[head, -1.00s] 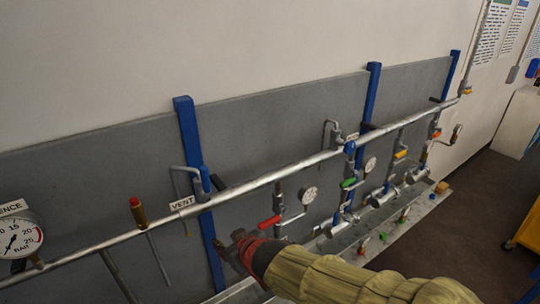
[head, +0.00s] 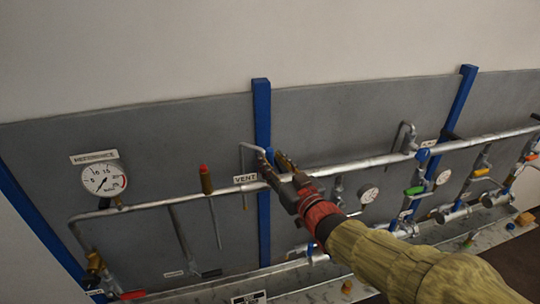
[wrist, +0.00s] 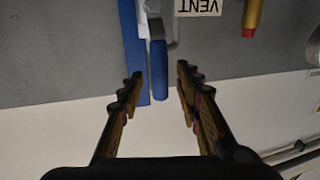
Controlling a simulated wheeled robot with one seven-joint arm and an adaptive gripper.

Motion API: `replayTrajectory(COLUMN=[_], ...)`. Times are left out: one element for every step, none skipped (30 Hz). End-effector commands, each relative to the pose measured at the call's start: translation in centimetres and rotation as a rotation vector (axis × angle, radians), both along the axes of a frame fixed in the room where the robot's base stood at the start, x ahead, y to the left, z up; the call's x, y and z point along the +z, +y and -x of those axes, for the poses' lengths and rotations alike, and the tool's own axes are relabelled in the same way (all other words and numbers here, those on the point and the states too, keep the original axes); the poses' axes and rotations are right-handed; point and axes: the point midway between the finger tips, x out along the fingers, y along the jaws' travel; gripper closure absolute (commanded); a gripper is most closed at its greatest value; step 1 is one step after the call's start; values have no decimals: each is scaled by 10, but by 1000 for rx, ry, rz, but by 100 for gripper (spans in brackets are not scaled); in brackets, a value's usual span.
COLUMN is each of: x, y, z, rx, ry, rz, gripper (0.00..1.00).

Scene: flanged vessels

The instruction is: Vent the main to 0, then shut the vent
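The white VENT label (head: 245,178) hangs by the main pipe (head: 360,163), beside a bent grey vent pipe (head: 252,147). In the wrist view the label (wrist: 198,7) is upside down at the top. The blue vent lever (wrist: 158,68) lies between the tips of my gripper (wrist: 158,80), with gaps on both sides. The fingers are open and do not visibly touch it. In the head view my gripper (head: 277,168) is at the vent and hides the lever. The reference gauge (head: 103,180) is at left, its needle at the low end; I cannot read it exactly.
A red-topped brass fitting (head: 206,180) stands on the main left of the vent. Blue posts (head: 262,115) hold the grey panel. To the right are branches with a green-handled valve (head: 414,190), a yellow-handled valve (head: 481,172) and small gauges (head: 369,194).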

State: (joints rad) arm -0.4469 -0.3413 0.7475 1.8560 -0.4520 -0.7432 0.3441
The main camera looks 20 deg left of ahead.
Motion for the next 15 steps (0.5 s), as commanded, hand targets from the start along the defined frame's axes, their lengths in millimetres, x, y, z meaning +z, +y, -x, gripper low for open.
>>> replayTrajectory(x=[1, 1, 1, 1, 1, 1, 1, 1, 1, 1, 1, 1, 0, 0, 0], y=[5, 7, 9, 10, 12, 13, 13, 14, 14, 15, 15, 15, 15, 15, 14], z=[-5, -7, -9, -11, -12, -14, -15, -15, -16, -16, -16, -16, -16, -16, -16], rx=[1, 1, 1, 1, 0, 0, 0, 0, -1, -1, -1, -1, -1, -1, -1], ry=[0, 0, -1, -1, -1, -1, -1, -1, -1, -1, -1, -1, -1, -1, -1], rz=[0, 1, 1, 1, 1, 1, 1, 1, 1, 1, 0, 0, 0, 0, 0], gripper=[66, 66, 66, 66, 66, 66, 66, 66, 66, 66, 66, 66, 66, 66, 66])
